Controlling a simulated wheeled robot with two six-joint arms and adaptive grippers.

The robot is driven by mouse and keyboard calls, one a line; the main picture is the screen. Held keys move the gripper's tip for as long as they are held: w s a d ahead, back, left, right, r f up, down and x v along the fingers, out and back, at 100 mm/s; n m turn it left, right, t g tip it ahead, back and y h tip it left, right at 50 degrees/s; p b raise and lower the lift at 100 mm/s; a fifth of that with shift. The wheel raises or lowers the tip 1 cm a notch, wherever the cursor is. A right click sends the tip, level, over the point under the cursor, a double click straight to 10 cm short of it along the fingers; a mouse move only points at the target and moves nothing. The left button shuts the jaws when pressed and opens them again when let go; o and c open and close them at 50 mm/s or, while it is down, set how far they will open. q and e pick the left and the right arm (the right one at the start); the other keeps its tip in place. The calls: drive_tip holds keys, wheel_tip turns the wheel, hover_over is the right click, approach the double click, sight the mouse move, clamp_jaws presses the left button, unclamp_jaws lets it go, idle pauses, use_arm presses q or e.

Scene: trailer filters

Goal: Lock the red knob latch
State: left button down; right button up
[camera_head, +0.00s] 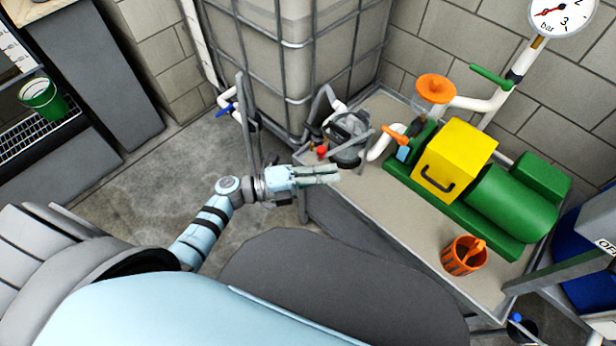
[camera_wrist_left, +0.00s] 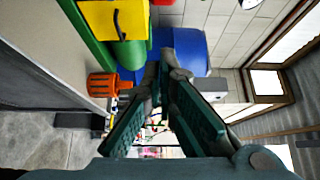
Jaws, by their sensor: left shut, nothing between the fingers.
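A small red knob (camera_head: 321,151) sits at the left end of the bench, beside the grey round filter housing (camera_head: 349,138). My left gripper (camera_head: 336,174) comes in from the left, a little below the red knob and housing in the picture. Its fingers are shut with nothing held, pointing right over the bench's left edge, apart from the knob. In the left wrist view the fingers (camera_wrist_left: 167,68) come together at the tips. The red knob cannot be made out in that view. My right gripper is not in view.
The grey bench (camera_head: 395,225) carries a green pump (camera_head: 510,205) with a yellow box (camera_head: 455,158), and an orange cup (camera_head: 464,255). An orange valve handle (camera_head: 394,134) and white pipes are right of the housing. A caged tank (camera_head: 285,60) stands behind.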

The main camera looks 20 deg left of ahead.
use_arm(q)
drive_tip(key=w+a, duration=0.1)
drive_tip(key=a, duration=0.2)
drive_tip(key=shift+w+f, duration=0.1)
drive_tip(key=shift+w, duration=0.3)
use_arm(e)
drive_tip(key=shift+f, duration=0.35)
use_arm(q)
drive_tip(key=shift+b, duration=0.3)
